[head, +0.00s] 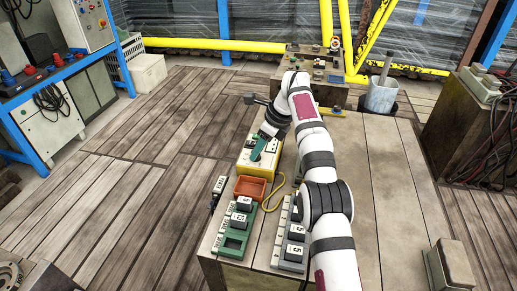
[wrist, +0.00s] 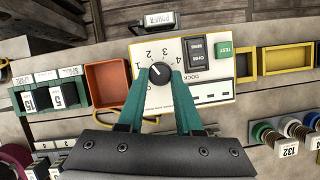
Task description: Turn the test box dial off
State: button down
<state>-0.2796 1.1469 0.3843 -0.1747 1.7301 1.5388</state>
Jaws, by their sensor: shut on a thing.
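The test box (head: 247,163) has yellow sides and a cream top and stands on the bench in the head view. Its face (wrist: 205,92) shows in the wrist view, with a dark round dial (wrist: 158,73) among printed numbers. A pale mark on the dial points to the upper left of the picture, towards the numbers; I cannot tell exactly which setting it marks. My gripper (wrist: 159,76) has green fingers, one at each side of the dial, and is shut on it. In the head view my gripper (head: 259,147) is over the box top and hides the dial.
An orange-red tray (wrist: 106,84) stands beside the box. Near it are a green rack (head: 236,243) with numbered blocks and a grey rack (head: 290,262). A yellow frame (wrist: 288,60) lies on the box's other side. A yellow cable (head: 277,192) loops on the bench.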

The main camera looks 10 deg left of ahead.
aim_at(260, 154)
jog(key=c, duration=0.6)
grip_release()
jog(key=shift+r, duration=0.1)
jog(key=shift+d+r, duration=0.2)
jog(key=shift+r, duration=0.15)
jog(key=shift+s+d+r, duration=0.15)
jog(key=shift+d+r, duration=0.8)
jog(key=shift+r, duration=0.1)
jog(key=d, duration=0.3)
jog(key=s+d, duration=0.1)
jog(key=d, duration=0.3)
jog(key=s+d, duration=0.1)
jog(key=d, duration=0.2)
jog(key=shift+d+f, duration=0.1)
jog(key=shift+d, duration=0.25)
